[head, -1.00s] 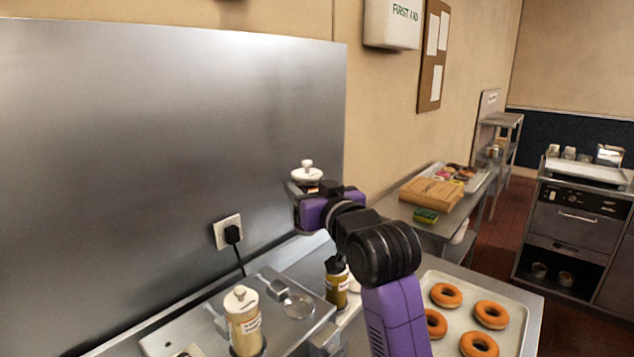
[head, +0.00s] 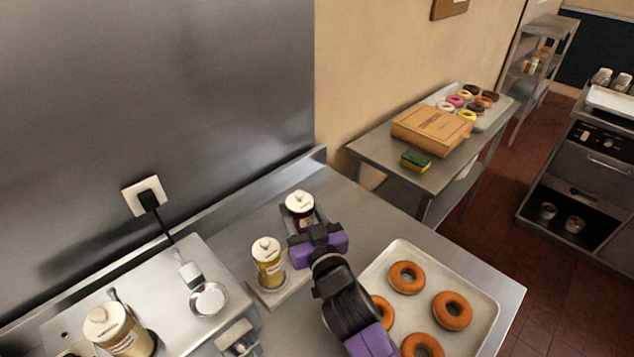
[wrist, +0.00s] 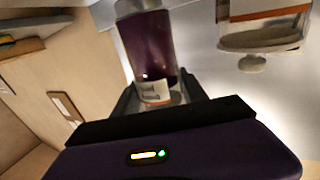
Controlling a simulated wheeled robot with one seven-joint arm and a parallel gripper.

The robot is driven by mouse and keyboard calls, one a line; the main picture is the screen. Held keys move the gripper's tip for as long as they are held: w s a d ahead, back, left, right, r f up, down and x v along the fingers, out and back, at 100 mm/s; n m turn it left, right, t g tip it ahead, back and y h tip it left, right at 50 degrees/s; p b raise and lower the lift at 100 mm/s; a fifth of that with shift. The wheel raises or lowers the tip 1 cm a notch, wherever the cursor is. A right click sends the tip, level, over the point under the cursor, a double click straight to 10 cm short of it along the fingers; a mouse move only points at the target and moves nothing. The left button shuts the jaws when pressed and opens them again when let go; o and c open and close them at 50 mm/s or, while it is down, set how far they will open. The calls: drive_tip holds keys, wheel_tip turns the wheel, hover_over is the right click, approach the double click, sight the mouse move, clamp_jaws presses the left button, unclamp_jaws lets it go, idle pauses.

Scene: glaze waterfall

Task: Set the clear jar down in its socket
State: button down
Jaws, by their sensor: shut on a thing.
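My gripper (head: 315,235) is shut on a clear jar (head: 300,205) with a white knobbed lid and dark purple contents. In the wrist view the clear jar (wrist: 148,50) stands between the fingers, its pale label partly showing. In the head view the jar is upright over the far end of a grey holder (head: 292,292). A yellow jar (head: 268,265) with a white lid stands at the holder's near end, just left of my gripper. The socket under the held jar is hidden, so I cannot tell whether the jar's base touches it.
A steel unit (head: 185,290) with a small round pan (head: 208,299) and another lidded jar (head: 118,332) lies to the left. The steel wall (head: 150,90) stands behind. Bare counter (head: 365,215) lies to the right.

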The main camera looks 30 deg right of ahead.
drive_tip(key=shift+f+b, duration=0.6)
drive_tip(key=shift+f, duration=0.45)
drive_tip(key=shift+f+b, duration=1.05)
drive_tip(key=shift+f, duration=0.25)
drive_tip(key=shift+f+b, duration=1)
drive_tip(key=shift+b, duration=0.3)
idle(0.7)
drive_tip(key=c, duration=0.5)
unclamp_jaws()
drive_tip(key=shift+s+f, duration=0.15)
drive_tip(key=s, duration=0.2)
drive_tip(key=s+b, duration=0.1)
drive_tip(key=s, duration=0.2)
drive_tip(key=s+b, duration=0.1)
drive_tip(key=s, duration=0.1)
drive_tip(key=shift+s+a, duration=0.3)
